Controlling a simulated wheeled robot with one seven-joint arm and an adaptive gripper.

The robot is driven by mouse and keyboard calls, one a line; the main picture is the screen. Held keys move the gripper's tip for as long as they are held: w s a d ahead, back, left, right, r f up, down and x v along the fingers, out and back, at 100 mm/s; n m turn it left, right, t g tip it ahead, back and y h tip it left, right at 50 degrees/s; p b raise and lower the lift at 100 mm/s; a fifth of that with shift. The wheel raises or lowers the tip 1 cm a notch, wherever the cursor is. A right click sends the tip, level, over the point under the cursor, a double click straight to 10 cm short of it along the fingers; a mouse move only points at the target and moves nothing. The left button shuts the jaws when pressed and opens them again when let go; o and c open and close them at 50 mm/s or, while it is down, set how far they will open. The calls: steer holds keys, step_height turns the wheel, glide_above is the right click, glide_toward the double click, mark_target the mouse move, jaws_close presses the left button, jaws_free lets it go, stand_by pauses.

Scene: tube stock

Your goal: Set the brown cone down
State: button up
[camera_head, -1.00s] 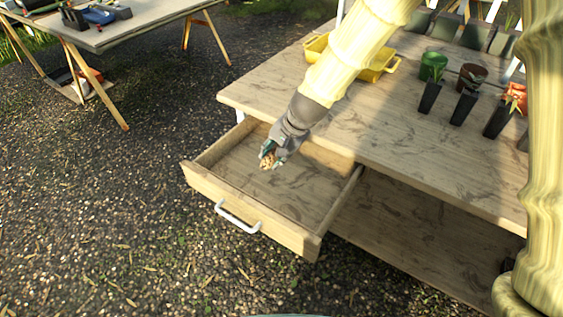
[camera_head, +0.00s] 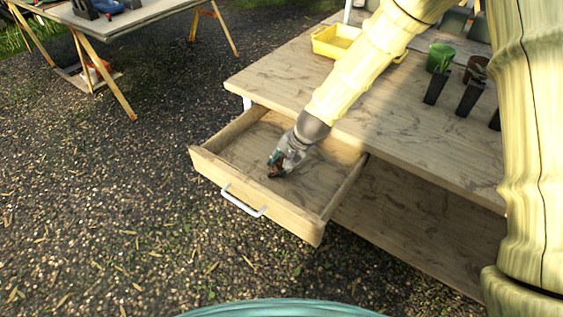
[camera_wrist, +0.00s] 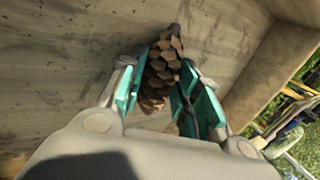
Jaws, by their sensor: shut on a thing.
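The brown cone (camera_wrist: 163,62) is a scaly pine cone between the teal pads of my gripper (camera_wrist: 160,95) in the wrist view. My gripper is shut on it. In the head view my gripper (camera_head: 275,164) is inside the open wooden drawer (camera_head: 255,204), low over its floor. The cone (camera_head: 274,173) shows there only as a small dark patch at the fingertips. I cannot tell whether it touches the drawer floor.
The wooden table (camera_head: 420,125) stands above and behind the drawer, with a yellow tray (camera_head: 330,45), a green pot (camera_head: 440,56) and black pots (camera_head: 470,97) on it. The drawer has a white handle (camera_head: 243,204). The drawer otherwise looks empty.

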steer(key=shift+f, duration=0.1)
steer(key=o, duration=1)
steer(key=v, duration=1.2)
